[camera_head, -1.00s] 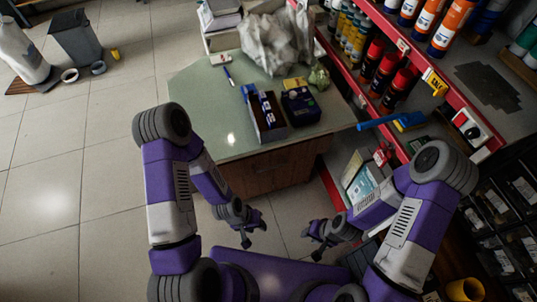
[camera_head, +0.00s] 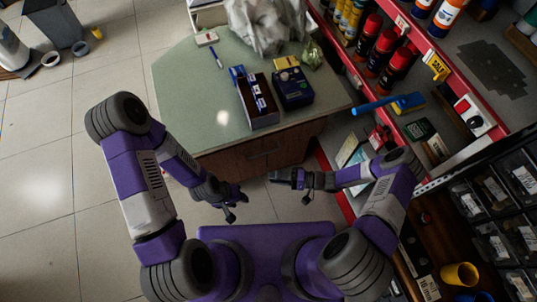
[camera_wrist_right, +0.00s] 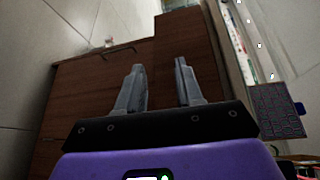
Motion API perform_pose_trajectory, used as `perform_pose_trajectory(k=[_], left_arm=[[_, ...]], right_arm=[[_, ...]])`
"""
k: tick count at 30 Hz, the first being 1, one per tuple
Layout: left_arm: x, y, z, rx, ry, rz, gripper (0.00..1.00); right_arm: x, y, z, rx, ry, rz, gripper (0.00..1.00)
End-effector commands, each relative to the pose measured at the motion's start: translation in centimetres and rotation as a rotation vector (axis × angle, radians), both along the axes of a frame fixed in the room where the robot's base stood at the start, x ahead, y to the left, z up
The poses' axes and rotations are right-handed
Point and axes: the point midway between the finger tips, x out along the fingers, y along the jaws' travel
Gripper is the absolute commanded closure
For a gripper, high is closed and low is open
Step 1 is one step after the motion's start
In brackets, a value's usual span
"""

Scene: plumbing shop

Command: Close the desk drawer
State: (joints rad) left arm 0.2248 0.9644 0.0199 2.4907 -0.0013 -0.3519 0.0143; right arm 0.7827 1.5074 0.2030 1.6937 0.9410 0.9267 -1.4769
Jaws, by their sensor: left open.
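The desk (camera_head: 185,100) has a pale green top and a brown wooden front (camera_head: 265,150). Its brown panels (camera_wrist_right: 90,90) fill the middle of the right wrist view, with a dark bar handle (camera_wrist_right: 118,49) near the upper edge. I cannot tell from these views how far the drawer stands out. My right gripper (camera_head: 273,178) is close in front of the desk's lower front, pointing left. In the right wrist view its fingers (camera_wrist_right: 160,67) are apart with nothing between them. My left gripper (camera_head: 238,204) is open and empty, lower and left of it, apart from the desk.
On the desk stand a brown box (camera_head: 257,110), a dark blue device (camera_head: 292,88) and a crumpled bag (camera_head: 265,25). A red-edged shelf (camera_head: 420,45) with bottles and tools runs along the right. The tiled floor at left (camera_head: 50,180) is mostly clear.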

Motion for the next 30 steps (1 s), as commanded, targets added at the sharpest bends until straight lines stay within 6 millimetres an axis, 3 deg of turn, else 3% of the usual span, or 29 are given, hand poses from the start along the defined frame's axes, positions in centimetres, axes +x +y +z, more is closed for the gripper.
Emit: perform_pose_trajectory(k=[3,9,21,30], left_arm=[[0.0,0.0,0.0,0.0,0.0,0.0,0.57],[0.0,0.0,-0.1,0.0,0.0,0.0,0.57],[0.0,0.0,-0.8,0.0,0.0,0.0,0.57],[0.0,0.0,-0.9,0.0,0.0,0.0,0.57]], right_arm=[[3.3,-2.0,0.4,0.107,-0.147,-0.177,0.64],[5.5,-3.5,1.0,0.159,-0.265,-0.305,0.64],[8.0,1.7,1.7,0.159,-0.267,-0.303,0.64],[8.7,2.8,2.0,0.158,-0.267,-0.304,0.64]])
